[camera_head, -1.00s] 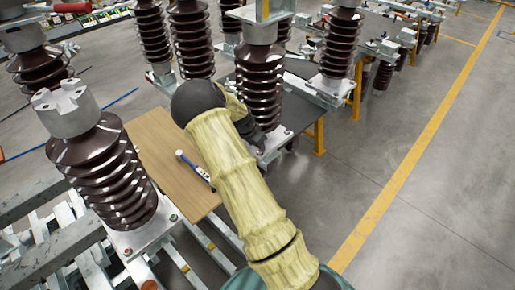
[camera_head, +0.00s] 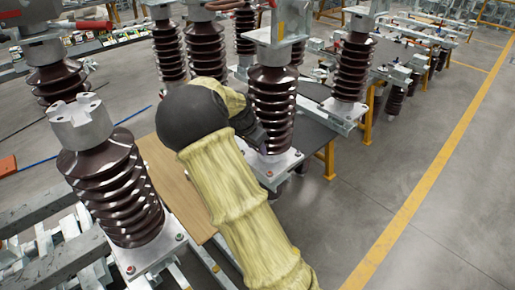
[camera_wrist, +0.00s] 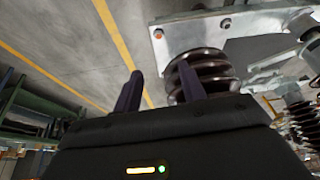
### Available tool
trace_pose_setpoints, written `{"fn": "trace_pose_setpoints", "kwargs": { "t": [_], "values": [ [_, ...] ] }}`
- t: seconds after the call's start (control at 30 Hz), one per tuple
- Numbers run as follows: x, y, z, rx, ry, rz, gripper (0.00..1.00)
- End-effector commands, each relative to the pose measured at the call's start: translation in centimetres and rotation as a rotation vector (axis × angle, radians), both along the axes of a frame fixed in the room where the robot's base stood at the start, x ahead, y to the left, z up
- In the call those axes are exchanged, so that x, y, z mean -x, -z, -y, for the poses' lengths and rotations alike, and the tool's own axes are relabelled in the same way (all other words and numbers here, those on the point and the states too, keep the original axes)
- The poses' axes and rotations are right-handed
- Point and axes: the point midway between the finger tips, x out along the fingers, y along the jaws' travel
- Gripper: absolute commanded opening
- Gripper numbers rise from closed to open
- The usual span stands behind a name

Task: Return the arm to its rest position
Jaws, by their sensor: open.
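My arm, in a pale yellow cover with a dark elbow, reaches up through the middle of the head view and bends to the right. Its far end is mostly hidden behind the elbow, close to a brown ribbed insulator (camera_head: 272,105); I cannot tell whether they touch. In the wrist view my gripper (camera_wrist: 160,84) has its two dark fingers apart, with nothing between them. A brown insulator (camera_wrist: 210,68) shows just behind the right finger.
A large insulator (camera_head: 110,185) stands left of my arm on a metal frame. A wooden board (camera_head: 170,180) lies between them. More insulators (camera_head: 352,65) stand behind. Open grey floor (camera_head: 410,150) with a yellow line (camera_head: 432,178) lies to the right.

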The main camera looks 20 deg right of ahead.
Motion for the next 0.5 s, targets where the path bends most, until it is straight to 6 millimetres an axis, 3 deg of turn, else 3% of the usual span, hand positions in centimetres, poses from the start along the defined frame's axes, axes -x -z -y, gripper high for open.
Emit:
{"fn": "trace_pose_setpoints", "kwargs": {
  "t": [0.33,0.5],
  "values": [
    [0.4,0.1,0.3,-0.009,-0.003,-0.005,0.41],
    [3.3,0.7,-0.4,-0.068,-0.091,-0.045,0.41]
  ]
}}
